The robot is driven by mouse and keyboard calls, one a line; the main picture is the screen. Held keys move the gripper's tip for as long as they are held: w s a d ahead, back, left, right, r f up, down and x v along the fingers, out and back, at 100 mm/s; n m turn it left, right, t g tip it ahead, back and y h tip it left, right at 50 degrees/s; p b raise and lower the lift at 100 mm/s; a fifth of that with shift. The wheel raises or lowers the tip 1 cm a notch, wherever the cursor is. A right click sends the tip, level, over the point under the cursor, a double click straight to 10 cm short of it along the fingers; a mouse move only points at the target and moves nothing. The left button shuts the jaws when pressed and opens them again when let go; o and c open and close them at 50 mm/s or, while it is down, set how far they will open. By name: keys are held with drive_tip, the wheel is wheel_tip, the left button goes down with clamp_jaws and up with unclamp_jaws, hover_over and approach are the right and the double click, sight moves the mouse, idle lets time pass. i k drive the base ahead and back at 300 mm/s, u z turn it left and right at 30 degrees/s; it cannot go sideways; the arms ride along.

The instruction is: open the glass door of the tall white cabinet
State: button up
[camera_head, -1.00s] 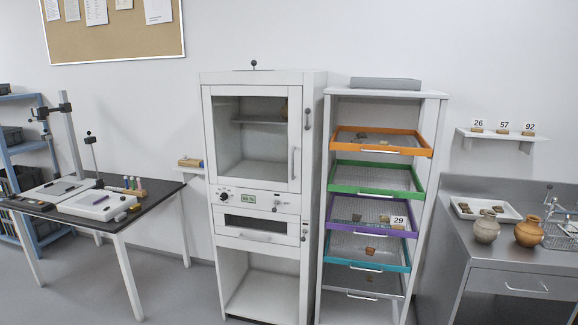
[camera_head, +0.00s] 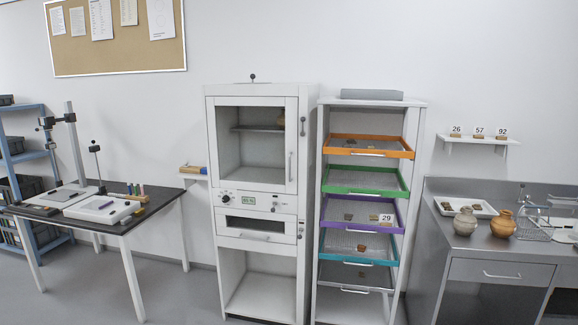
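The tall white cabinet (camera_head: 262,288) stands in the middle of the view against the wall. Its glass door (camera_head: 250,190) is in the upper part and is shut. A vertical handle (camera_head: 290,166) is on the right side of the door frame. Through the glass I see a shelf and a dark brownish thing at its right end, partly hidden by the frame. My gripper is not in view.
A rack with coloured trays (camera_head: 366,154) stands close to the cabinet's right. A black-topped table (camera_head: 150,213) is at the left. A steel counter (camera_head: 480,250) with two pots is at the right. Grey floor shows in front of the table.

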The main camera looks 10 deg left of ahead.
sight(291, 104)
drive_tip(key=u, duration=0.55)
drive_tip(key=i, duration=0.85)
drive_tip(key=u, duration=1)
drive_tip(key=i, duration=1.9)
drive_tip(key=z, duration=0.55)
drive_tip(key=i, duration=0.9)
drive_tip(key=z, duration=0.45)
